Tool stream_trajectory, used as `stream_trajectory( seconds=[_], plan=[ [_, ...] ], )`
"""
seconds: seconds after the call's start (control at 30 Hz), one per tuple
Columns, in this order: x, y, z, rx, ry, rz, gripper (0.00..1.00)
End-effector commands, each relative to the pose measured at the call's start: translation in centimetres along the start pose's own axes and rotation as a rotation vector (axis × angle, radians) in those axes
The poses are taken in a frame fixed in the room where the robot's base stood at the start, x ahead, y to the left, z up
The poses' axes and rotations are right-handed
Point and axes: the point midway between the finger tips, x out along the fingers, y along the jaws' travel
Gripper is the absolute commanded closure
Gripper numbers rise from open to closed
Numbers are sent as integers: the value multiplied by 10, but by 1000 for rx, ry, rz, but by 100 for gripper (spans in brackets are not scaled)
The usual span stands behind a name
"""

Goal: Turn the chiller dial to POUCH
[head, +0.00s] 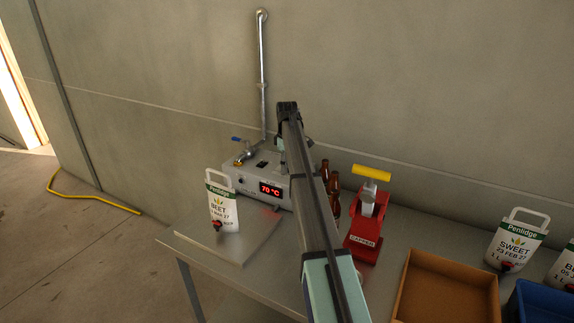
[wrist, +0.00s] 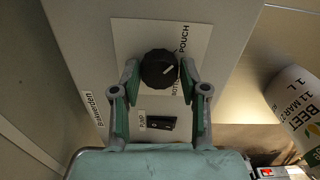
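The chiller is a grey box (head: 248,183) on the metal bench, with a red display (head: 270,189) reading about 70 °C. In the wrist view the chiller dial (wrist: 158,69) is a round black knob on a white label plate. In the head view my arm hides the dial and fingers.
A black rocker switch (wrist: 160,123) sits below the dial. A BEET pouch (head: 221,207) stands at the chiller's left front. Brown bottles (head: 335,188) and a red capper (head: 367,228) stand close to its right. A cardboard box (head: 449,262) is farther right.

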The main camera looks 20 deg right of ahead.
Motion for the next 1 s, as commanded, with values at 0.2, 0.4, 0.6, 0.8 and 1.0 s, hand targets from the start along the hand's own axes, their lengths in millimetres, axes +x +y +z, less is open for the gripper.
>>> stream_trajectory(
  seconds=[0.2,0.4,0.6,0.8,1.0],
  plan=[
    [0,0,0,1,0,0,34],
    [-3,0,0,1,0,1,34],
    [-23,1,-1,2,1,2,34],
    [-62,1,-1,1,1,3,34],
    [-97,1,-1,1,1,2,34]
  ],
)
